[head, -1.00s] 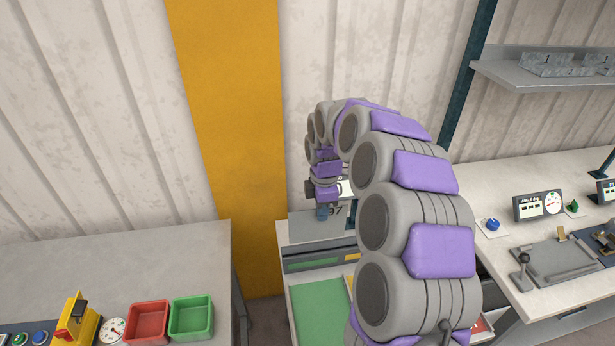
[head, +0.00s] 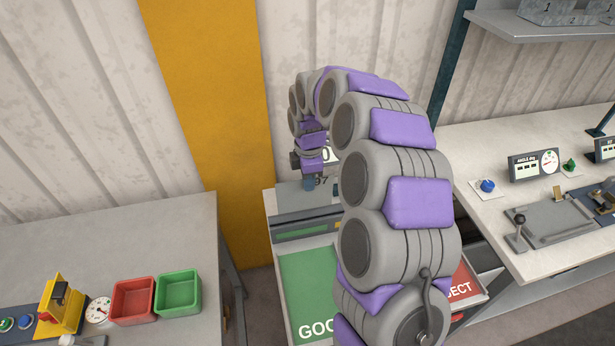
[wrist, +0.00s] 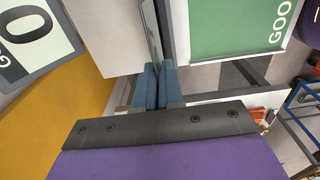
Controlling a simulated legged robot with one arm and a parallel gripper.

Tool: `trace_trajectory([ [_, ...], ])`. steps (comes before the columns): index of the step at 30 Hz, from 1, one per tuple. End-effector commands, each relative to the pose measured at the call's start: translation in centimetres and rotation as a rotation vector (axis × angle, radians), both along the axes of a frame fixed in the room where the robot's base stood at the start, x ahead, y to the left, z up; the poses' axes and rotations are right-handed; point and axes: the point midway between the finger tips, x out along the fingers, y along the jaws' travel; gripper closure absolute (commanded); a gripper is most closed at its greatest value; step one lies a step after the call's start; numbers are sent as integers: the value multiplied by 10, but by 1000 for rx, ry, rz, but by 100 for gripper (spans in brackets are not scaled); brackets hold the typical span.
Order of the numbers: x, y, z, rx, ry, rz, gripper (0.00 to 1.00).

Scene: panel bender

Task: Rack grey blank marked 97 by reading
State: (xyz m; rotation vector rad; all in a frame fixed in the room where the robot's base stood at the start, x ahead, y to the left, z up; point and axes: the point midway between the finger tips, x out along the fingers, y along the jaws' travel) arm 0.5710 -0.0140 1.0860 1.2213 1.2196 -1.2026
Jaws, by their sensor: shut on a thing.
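My gripper (head: 309,185) hangs from the arched arm in the middle of the head view. Its blue fingers (wrist: 157,84) are shut on a thin grey blank (wrist: 150,32), which stands edge-on in the wrist view. On the shelf (head: 540,32) at the upper right stand grey holders (head: 546,11) numbered 1 and 2; a further holder is cut off at the right edge.
Below my gripper is a stand with a green GOOD tray (head: 306,284) and a red REJECT tray (head: 463,283), partly behind my arm. The left bench (head: 110,235) carries a red bin (head: 133,300) and a green bin (head: 178,292). The right bench holds an angle gauge (head: 534,165).

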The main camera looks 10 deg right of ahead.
Motion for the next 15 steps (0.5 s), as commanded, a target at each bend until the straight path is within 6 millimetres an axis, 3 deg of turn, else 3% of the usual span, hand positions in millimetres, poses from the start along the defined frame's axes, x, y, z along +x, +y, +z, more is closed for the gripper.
trace_trajectory([
  [6,-1,8,-29,-8,2,2,100],
  [15,0,-5,-62,5,2,-1,100],
])
